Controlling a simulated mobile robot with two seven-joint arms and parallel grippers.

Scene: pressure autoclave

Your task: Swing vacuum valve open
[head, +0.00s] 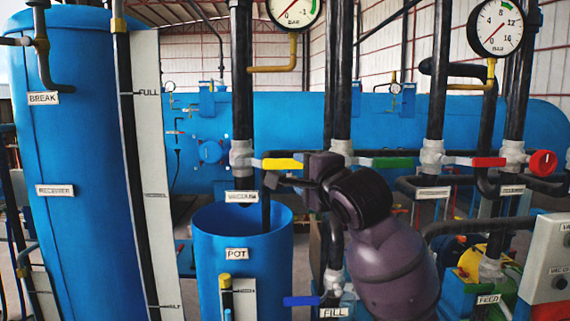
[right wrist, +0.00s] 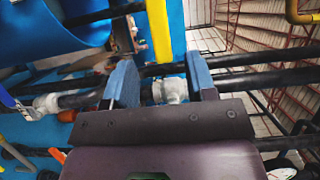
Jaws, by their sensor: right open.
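The vacuum valve has a yellow lever (head: 283,164) pointing right from a pale valve body (head: 242,153) on a dark vertical pipe, above the "VACUUM" label (head: 241,197). My right gripper (head: 272,180) reaches in from the lower right and is open just below the lever in the head view. In the right wrist view the yellow lever (right wrist: 159,69) and a pale valve body (right wrist: 173,89) show between the spread blue fingers of the gripper (right wrist: 161,82). Whether the fingers touch the lever cannot be told. My left gripper is out of view.
A blue pot (head: 215,270) stands below the valve, and a tall blue receiver (head: 75,150) stands at left. Valves with green (head: 392,162), red (head: 488,162) and blue (head: 301,301) levers sit nearby. Dark vertical pipes crowd the space behind my right arm.

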